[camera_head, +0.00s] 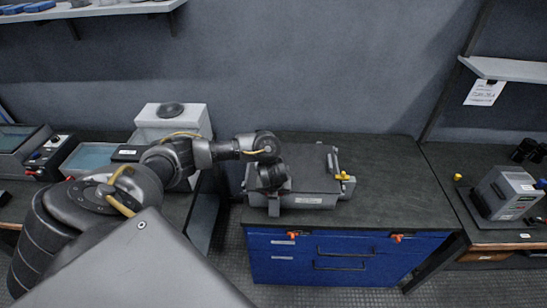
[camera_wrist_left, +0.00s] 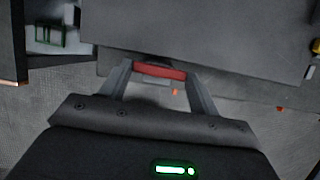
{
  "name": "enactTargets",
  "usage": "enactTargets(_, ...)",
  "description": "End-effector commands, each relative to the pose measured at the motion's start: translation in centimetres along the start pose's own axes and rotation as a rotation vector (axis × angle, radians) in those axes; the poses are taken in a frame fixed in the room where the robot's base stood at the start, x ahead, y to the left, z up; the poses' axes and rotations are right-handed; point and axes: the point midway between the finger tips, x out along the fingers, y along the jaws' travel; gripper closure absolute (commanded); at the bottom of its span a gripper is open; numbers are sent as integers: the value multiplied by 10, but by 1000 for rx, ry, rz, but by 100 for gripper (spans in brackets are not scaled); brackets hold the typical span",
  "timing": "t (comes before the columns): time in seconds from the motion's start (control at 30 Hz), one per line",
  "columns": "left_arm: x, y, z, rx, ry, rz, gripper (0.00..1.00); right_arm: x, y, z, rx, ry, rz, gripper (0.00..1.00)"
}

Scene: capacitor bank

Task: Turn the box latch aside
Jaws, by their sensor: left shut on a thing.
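A grey box (camera_head: 313,180) with a flat lid stands on the dark top of the blue cabinet. My left gripper (camera_head: 273,206) is at the front left of the box, its wrist in front of the box's left part. In the left wrist view, the two fingers of my left gripper (camera_wrist_left: 160,76) are apart with a red bar, apparently the box latch (camera_wrist_left: 160,71), spanning between their tips. The gripper is shut on it. The grey box top (camera_wrist_left: 215,40) fills the upper part of that view. The latch is hidden behind my gripper in the head view. My right gripper is not in view.
A yellow fitting (camera_head: 345,178) sticks out at the box's right side. The blue cabinet (camera_head: 345,262) has orange-red catches on its front. The cabinet top (camera_head: 390,190) is clear right of the box. A grey meter (camera_head: 508,193) stands on the right bench.

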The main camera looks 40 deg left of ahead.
Motion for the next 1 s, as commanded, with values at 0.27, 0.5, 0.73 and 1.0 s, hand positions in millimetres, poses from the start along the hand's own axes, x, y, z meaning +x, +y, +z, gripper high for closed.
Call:
enactTargets(0.27, 1, 1, 0, -1, 0, 3, 61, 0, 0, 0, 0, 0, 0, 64)
enactTargets(0.5, 0, 1, 0, -1, 0, 2, 17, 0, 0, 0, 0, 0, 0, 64)
enactTargets(0.73, 0, 0, 0, -1, 0, 1, 16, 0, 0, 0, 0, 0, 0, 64)
enactTargets(1.0, -27, -1, 3, 2, -2, -2, 16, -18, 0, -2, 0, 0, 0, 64)
